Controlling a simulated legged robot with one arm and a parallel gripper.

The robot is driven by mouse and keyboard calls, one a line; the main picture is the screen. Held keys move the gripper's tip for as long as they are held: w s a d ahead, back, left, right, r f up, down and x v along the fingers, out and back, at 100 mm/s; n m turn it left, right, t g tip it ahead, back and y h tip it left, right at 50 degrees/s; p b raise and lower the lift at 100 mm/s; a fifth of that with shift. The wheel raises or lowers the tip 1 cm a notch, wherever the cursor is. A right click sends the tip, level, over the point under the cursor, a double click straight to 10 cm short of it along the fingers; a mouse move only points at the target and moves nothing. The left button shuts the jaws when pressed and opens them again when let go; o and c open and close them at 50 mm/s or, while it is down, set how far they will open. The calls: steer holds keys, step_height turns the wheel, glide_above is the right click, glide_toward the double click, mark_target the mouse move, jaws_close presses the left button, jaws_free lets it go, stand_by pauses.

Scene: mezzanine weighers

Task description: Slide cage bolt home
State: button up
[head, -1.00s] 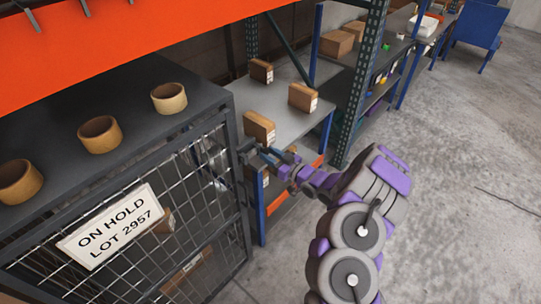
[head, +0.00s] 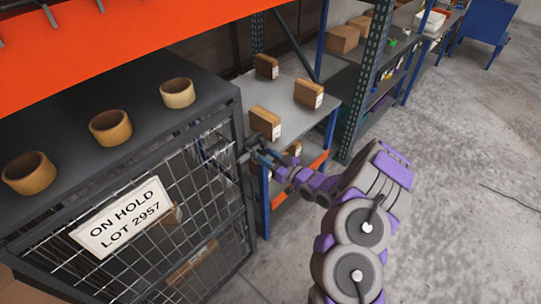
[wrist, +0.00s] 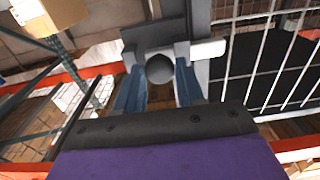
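The cage door (head: 185,215) of wire mesh carries a sign reading "ON HOLD LOT 2957". My gripper (head: 254,152) is at the door's right edge, at the bolt, which is small and partly hidden by it in the head view. In the wrist view, the bolt's round grey knob (wrist: 160,68) sits between the two blue-grey fingers of my gripper (wrist: 160,84), filling the gap, and the fingers look shut on it. Behind the knob is a grey bolt bar with a pale end (wrist: 207,49). How far the bolt enters its keeper cannot be made out.
Several tape rolls (head: 110,127) stand on the cage top (head: 75,135). Cartons (head: 308,93) sit on the grey shelf (head: 291,118) to the right, beside a green rack upright (head: 375,75). An orange beam (head: 120,40) crosses above.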

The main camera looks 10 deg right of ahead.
steer(key=shift+o, duration=0.7)
steer(key=shift+s, duration=0.1)
steer(key=shift+o, duration=0.8)
steer(key=shift+a+r, duration=0.1)
steer(key=shift+a, duration=0.05)
steer(key=shift+o, duration=0.4)
steer(key=shift+a, duration=0.5)
steer(key=shift+d, duration=0.5)
steer(key=shift+s+d, duration=0.2)
steer(key=shift+d, duration=0.35)
steer(key=p+v, duration=0.2)
steer(key=v, duration=1.4)
steer(key=shift+s+a+p, duration=0.3)
steer(key=shift+s+a, duration=0.05)
steer(key=shift+a, duration=0.05)
steer(key=shift+w, duration=0.1)
